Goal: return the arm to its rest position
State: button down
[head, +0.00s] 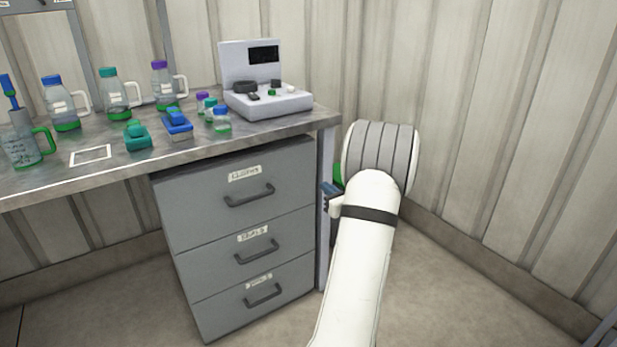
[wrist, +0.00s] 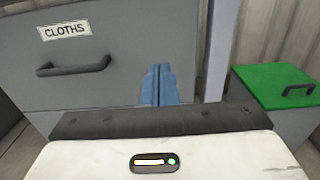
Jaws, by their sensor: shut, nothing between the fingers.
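My gripper (wrist: 160,86) shows in the wrist view as two blue fingers pressed together, shut and empty. Behind it is the grey front of the top drawer (wrist: 110,90), labelled CLOTHS, with a dark handle to the left of the fingers. All drawers look shut. Whether the fingers touch the cabinet cannot be told.
A metal bench (head: 200,150) carries several bottles, clips, small jars and a grey instrument (head: 265,82). A bin with a green lid (wrist: 272,86) stands right of the cabinet. A ribbed wall (head: 530,130) closes off the right. The floor in front is clear.

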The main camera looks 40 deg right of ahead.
jog(key=shift+s, duration=0.15)
jog(key=w+a+r+n+g+y+p, duration=0.1)
jog(key=w+a+r+n+y+p, duration=0.2)
jog(key=a, duration=0.5)
jog(key=w+a+r+n+g+y+p, duration=0.1)
jog(key=a+r+n+g+y+p, duration=0.15)
jog(key=a+r+n, duration=0.4)
jog(key=w+a+r+n+y+p, duration=0.2)
jog(key=a+r+y+p, duration=0.15)
jog(key=a, duration=0.55)
jog(key=s+a+r+n+g+y+p, duration=0.1)
jog(key=s+a+r+n+g+p, duration=0.15)
jog(key=a, duration=0.35)
jog(key=s+a+r+n+g+y+p, duration=0.1)
jog(key=a+r+n+g+p, duration=0.1)
jog(key=a+n, duration=0.25)
jog(key=s+a+r+n+g+y+p, duration=0.1)
jog(key=s+a+r+n+g+p, duration=0.15)
jog(key=a, duration=0.35)
jog(key=s+a+r+n+g+h+p, duration=0.2)
jog(key=s+a+r+n+h+p, duration=0.2)
jog(key=s+r+n+p, duration=0.2)
jog(key=s+a+r+n+g+h+p, duration=0.2)
jog(key=s+a+r+n+h+p, duration=0.2)
jog(key=s+n, duration=0.7)
jog(key=shift+s+r+h+p, duration=0.3)
jog(key=shift+r+p, duration=0.95)
jog(key=shift+p, duration=0.05)
